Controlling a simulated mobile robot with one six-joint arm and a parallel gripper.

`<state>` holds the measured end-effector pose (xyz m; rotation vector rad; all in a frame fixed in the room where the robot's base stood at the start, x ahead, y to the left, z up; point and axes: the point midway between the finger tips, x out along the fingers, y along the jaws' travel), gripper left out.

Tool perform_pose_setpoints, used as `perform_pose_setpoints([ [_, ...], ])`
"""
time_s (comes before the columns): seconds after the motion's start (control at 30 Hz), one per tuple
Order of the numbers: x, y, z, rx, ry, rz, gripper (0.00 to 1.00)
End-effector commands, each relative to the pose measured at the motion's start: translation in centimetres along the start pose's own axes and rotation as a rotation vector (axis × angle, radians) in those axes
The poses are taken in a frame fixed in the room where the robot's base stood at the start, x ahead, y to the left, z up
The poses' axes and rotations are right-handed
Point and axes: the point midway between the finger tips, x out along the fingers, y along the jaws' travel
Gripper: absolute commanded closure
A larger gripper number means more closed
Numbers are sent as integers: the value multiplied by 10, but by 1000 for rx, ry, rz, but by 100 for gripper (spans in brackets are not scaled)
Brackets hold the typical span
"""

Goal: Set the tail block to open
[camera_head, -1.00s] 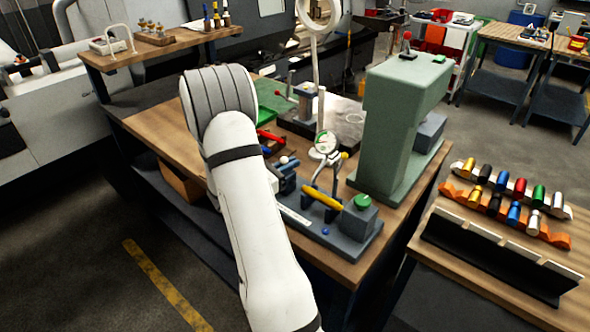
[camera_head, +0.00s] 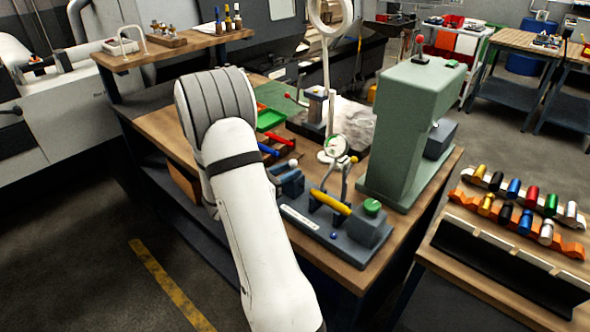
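A grey fixture (camera_head: 318,233) lies along the front edge of the wooden bench. At its right end stands a grey block (camera_head: 369,227) with a green round knob (camera_head: 372,206) on top. I take this to be the tail block, but no readable label confirms it. A yellow bar (camera_head: 330,202) and an upright metal lever with a yellow tip stand beside it. A dark blue-grey block (camera_head: 291,184) is at the left end. I cannot tell from here whether the tail block is open or shut. My gripper is not in view. My white arm stands left of the fixture.
A tall green press (camera_head: 403,130) stands right behind the fixture. A ring lamp (camera_head: 328,70) on a stand and red and blue tools (camera_head: 278,141) are behind it. The right-hand bench holds racks of coloured cylinders (camera_head: 516,219). Open floor (camera_head: 100,265) lies front left.

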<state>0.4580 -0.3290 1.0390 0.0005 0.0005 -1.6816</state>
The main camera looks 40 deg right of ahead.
Motion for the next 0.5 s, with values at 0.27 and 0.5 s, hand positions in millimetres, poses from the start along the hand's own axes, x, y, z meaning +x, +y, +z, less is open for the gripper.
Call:
perform_pose_setpoints([
  [0.27, -40, 1, -1, 1, 0, 3, 70],
  [0.5, -45, 0, 0, 1, -1, 0, 70],
])
